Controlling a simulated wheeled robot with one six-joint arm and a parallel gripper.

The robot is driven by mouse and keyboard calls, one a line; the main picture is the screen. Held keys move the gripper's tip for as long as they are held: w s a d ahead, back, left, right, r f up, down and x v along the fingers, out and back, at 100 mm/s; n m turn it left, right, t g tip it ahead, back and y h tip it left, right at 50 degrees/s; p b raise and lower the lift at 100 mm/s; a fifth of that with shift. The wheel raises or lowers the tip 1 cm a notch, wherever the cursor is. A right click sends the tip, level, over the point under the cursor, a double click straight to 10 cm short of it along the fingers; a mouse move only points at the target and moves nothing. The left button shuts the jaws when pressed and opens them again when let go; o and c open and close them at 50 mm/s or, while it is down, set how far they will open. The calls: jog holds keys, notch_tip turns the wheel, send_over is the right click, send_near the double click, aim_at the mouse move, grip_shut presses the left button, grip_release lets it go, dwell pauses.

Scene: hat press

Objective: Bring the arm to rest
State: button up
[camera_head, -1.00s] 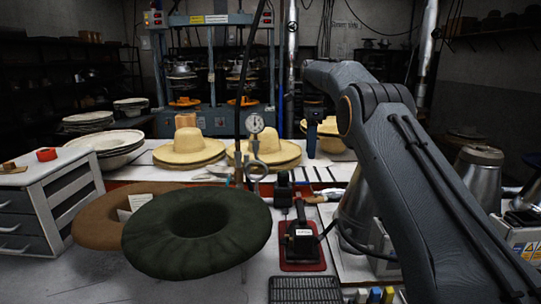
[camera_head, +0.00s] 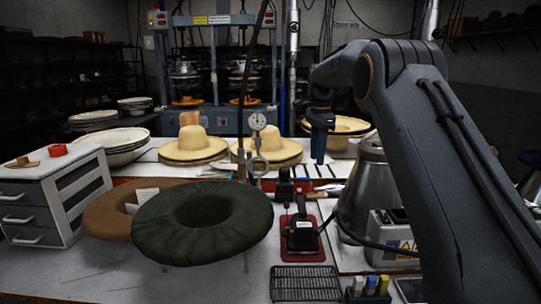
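My arm (camera_head: 415,150) comes in from the lower right, rises to a bent elbow and reaches back to the left. My gripper (camera_head: 319,158) hangs pointing down from the end of the arm, above the bench, right of the straw hats. It appears side-on as a narrow blue-grey shape, and I cannot tell whether its fingers are apart. Nothing held shows below it.
Straw hats (camera_head: 193,147) sit at mid bench. A dark green ring cushion (camera_head: 160,235) and a brown one (camera_head: 105,215) lie front left beside a drawer cabinet (camera_head: 60,190). A metal cone (camera_head: 372,190) stands near my arm. A press (camera_head: 215,70) stands behind.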

jog(key=s+d+f+n+t, duration=0.1)
jog(key=s+f+n, duration=0.4)
jog(key=s, duration=0.9)
jog(key=s+d+f+n, duration=0.2)
jog(key=s+f+n, duration=0.25)
jog(key=s, duration=0.85)
jog(key=s+d+f+n+t, duration=0.1)
jog(key=s+f+n, duration=0.4)
jog(key=s, duration=0.9)
jog(key=s+f+g+b, duration=0.2)
jog(key=s+f+b, duration=0.1)
jog(key=f+b, duration=0.5)
jog(key=shift+a+n, duration=0.3)
jog(key=shift+n, duration=0.05)
